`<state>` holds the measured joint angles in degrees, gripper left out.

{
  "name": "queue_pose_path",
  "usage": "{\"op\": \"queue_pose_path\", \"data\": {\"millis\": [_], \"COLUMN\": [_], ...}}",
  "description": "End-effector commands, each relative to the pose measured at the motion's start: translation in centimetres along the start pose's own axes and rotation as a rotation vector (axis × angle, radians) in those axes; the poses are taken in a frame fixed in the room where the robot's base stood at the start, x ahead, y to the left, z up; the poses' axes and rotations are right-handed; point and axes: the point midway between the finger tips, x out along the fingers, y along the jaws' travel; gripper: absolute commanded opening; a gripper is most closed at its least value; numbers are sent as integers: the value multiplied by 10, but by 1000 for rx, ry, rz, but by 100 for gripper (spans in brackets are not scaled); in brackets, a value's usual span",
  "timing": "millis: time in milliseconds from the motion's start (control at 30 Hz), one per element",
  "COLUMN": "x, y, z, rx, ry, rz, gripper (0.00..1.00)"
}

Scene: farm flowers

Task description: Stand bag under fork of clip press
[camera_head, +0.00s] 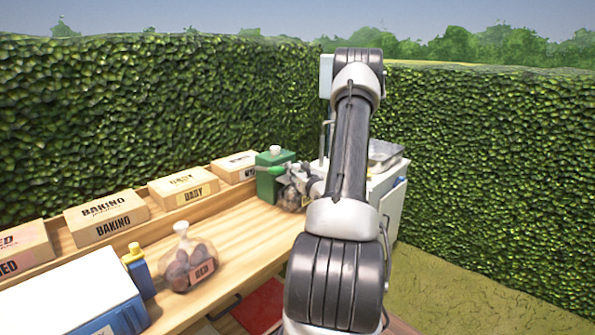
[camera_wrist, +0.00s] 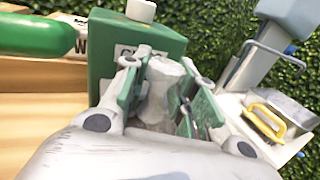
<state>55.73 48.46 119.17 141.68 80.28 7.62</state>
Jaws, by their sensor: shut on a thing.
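My gripper (camera_wrist: 168,92) is shut on the gathered neck of a clear bag (camera_wrist: 163,72), between its two green-padded fingers. In the head view the filled bag (camera_head: 291,197) hangs or stands beside the green box, partly hidden by my gripper; I cannot tell whether it touches the table. A tall pale blue-grey post (camera_head: 326,75), seemingly the clip press, rises behind my arm. In the wrist view its grey column (camera_wrist: 262,65) with a bent metal bar stands to the right of the bag, apart from it. Its fork is not clearly visible.
A green box (camera_head: 268,178) with a white cap stands just left of the bag. A second bag (camera_head: 187,262) of dark red produce, a blue bottle (camera_head: 140,270) and cartons (camera_head: 105,215) are farther left. A yellow handle (camera_wrist: 264,122) lies right. The wooden table (camera_head: 240,235) is clear mid-way.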

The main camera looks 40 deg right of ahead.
Motion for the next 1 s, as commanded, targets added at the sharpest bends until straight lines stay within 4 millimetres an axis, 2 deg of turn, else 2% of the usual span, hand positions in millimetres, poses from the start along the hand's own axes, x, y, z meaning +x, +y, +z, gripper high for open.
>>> {"op": "queue_pose_path", "data": {"millis": [367, 400, 500, 867, 1000], "x": [0, 0, 0, 0, -17], "y": [1, 1, 1, 1, 0], "z": [-2, -3, -3, 0, -1], "rx": [0, 0, 0, 0, 0], "ry": [-1, 1, 1, 0, 1], "rz": [0, 0, 0, 0, -1], "gripper": [0, 30, 48, 49, 49]}}
